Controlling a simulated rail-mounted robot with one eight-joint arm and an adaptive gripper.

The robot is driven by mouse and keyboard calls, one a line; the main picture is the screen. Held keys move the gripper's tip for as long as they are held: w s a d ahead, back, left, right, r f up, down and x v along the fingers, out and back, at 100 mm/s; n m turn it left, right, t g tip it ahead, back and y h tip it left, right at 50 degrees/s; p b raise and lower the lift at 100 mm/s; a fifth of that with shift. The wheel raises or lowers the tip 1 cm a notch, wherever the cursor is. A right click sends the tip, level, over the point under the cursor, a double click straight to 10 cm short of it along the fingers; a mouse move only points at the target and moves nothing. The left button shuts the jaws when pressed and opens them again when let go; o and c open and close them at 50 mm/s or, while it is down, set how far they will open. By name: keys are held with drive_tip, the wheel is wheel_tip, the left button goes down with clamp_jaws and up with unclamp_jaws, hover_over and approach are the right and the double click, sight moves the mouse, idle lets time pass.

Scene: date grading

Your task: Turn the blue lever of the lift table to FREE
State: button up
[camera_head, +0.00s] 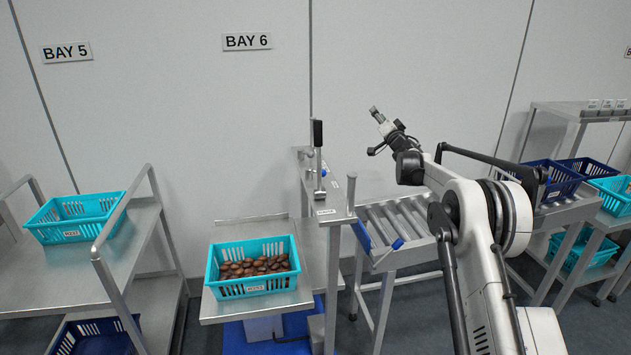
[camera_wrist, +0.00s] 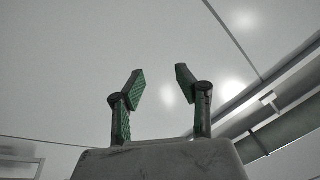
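The table (camera_head: 325,250) under BAY 6 has a steel top and a blue base (camera_head: 235,338). A small blue piece (camera_head: 397,244) shows at the front edge of the roller conveyor to its right; I cannot tell whether it is the blue lever. No FREE mark is readable. My gripper (camera_head: 376,113) is raised in front of the wall, above the conveyor, away from all of these. In the wrist view my gripper (camera_wrist: 157,80) is open and empty, with only wall and ceiling beyond.
A turquoise crate of dates (camera_head: 253,290) sits on the table. A steel post (camera_head: 350,195) stands between table and roller conveyor (camera_head: 400,220). A left rack (camera_head: 150,225) holds another turquoise crate (camera_head: 75,232). Blue and turquoise crates fill the right side. Air around my gripper is clear.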

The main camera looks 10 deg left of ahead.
drive_tip(key=s+a+f+n+g+y+b, duration=0.2)
drive_tip(key=s+a+f+n+g+y, duration=0.25)
drive_tip(key=s+f+n+g, duration=0.35)
drive_tip(key=s+a+f+n+g+y+b, duration=0.35)
drive_tip(key=s+f+n+g+y, duration=0.3)
drive_tip(key=s+f+n, duration=0.3)
drive_tip(key=shift+h, duration=0.4)
drive_tip(key=x, duration=1.4)
drive_tip(key=shift+a, duration=0.1)
drive_tip(key=shift+w, duration=0.1)
clamp_jaws()
